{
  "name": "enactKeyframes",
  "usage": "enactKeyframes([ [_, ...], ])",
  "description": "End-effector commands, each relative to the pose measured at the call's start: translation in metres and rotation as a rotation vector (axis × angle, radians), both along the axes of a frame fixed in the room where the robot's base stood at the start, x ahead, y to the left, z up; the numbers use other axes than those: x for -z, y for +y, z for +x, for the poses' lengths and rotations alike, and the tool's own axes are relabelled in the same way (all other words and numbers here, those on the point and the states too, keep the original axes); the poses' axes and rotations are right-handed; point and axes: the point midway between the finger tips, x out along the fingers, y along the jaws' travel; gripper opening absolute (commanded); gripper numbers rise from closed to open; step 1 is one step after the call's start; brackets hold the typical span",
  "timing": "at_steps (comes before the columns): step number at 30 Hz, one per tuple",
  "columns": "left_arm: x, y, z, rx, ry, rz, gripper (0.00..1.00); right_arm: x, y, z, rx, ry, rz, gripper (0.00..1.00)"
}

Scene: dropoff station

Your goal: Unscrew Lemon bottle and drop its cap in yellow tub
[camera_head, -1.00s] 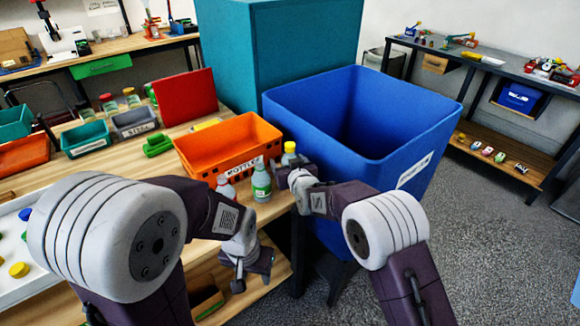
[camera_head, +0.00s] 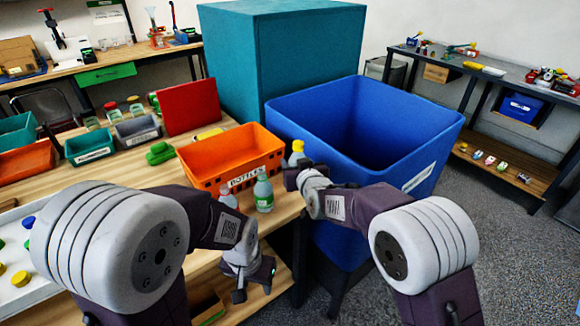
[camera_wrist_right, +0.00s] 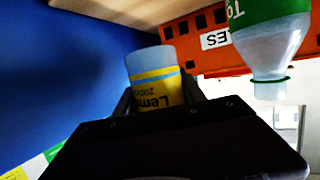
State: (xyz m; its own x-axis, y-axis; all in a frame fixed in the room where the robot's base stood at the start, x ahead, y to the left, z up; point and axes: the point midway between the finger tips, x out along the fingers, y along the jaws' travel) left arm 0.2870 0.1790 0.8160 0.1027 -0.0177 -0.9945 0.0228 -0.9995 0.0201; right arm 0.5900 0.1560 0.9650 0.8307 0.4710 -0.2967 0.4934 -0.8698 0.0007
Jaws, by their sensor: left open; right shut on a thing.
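The Lemon bottle (camera_wrist_right: 153,78) has a yellow label and shows upside down in the right wrist view. Its yellow cap (camera_head: 298,146) shows in the head view. My right gripper (camera_head: 293,177) is shut on this bottle, beside the orange crate's right end. In the wrist view the gripper body hides the bottle's far end. My left gripper (camera_head: 254,281) is open and empty, low in front of the bench edge. I cannot make out a yellow tub with certainty; a small yellow thing (camera_head: 208,134) lies behind the crate.
The orange BOTTLES crate (camera_head: 205,178) is on the wooden bench. A green-labelled bottle (camera_head: 263,194) and another clear bottle (camera_head: 228,194) stand before it. A big blue bin (camera_head: 390,170) is right of the bench. A white tray (camera_head: 38,282) at left holds coloured caps.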

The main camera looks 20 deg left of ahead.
Motion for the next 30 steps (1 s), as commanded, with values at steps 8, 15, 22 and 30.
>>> enactKeyframes([
  [8, 0.0, 0.0, 0.0, 0.0, 0.0, 0.0, 0.46, -0.039, -0.042, -0.047, 0.001, -0.001, 0.002, 0.1],
  [15, 0.0, 0.0, 0.0, 0.0, 0.0, 0.0, 0.46, -0.048, -0.054, -0.06, 0.0, 0.0, 0.0, 0.1],
  [22, 0.0, 0.0, 0.0, 0.0, 0.0, 0.0, 0.46, -0.048, -0.054, -0.06, 0.0, 0.0, 0.0, 0.44],
  [30, 0.0, 0.0, 0.0, 0.0, 0.0, 0.0, 0.46, -0.048, -0.053, -0.06, 0.0, 0.0, 0.0, 0.0],
])
